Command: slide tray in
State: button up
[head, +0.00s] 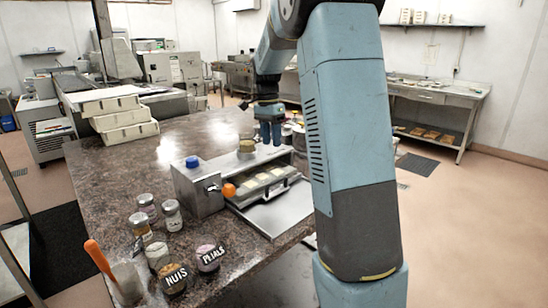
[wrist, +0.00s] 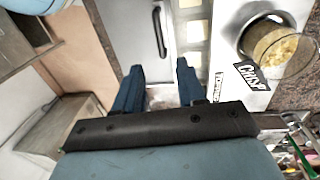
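A tray (head: 240,198) with several pale squares in dark cells sits in the front of a grey metal machine (head: 200,190) on the counter. A flat metal plate (head: 283,212) extends in front of it. The row of pale squares also shows in the wrist view, beside a bar handle (wrist: 161,30) on a pale metal surface. My gripper (head: 270,133) is above the machine's far end, fingers pointing down. In the wrist view my gripper (wrist: 160,78) has its fingers apart with nothing held between them. I cannot tell how far in the tray sits.
The machine has a blue button (head: 192,161) and an orange knob (head: 229,190). A labelled round hopper (wrist: 275,45) of pale pieces is right of the fingers. Several jars (head: 172,215) and a cup with an orange-handled tool (head: 127,283) stand front left. Stacked trays (head: 122,118) stand behind.

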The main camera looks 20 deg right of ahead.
aim_at(279, 180)
jog(key=s+d+t+y, duration=0.1)
jog(key=s+d+t, duration=0.2)
jog(key=s, duration=0.2)
jog(key=w+f, duration=0.1)
jog(key=f, duration=0.3)
jog(key=w+f, duration=0.1)
jog(key=f, duration=0.4)
jog(key=w+a+f, duration=0.1)
jog(key=f, duration=0.3)
jog(key=shift+a+f, duration=0.1)
jog(key=shift+f, duration=0.05)
jog(key=shift+c, duration=0.4)
grip_shut()
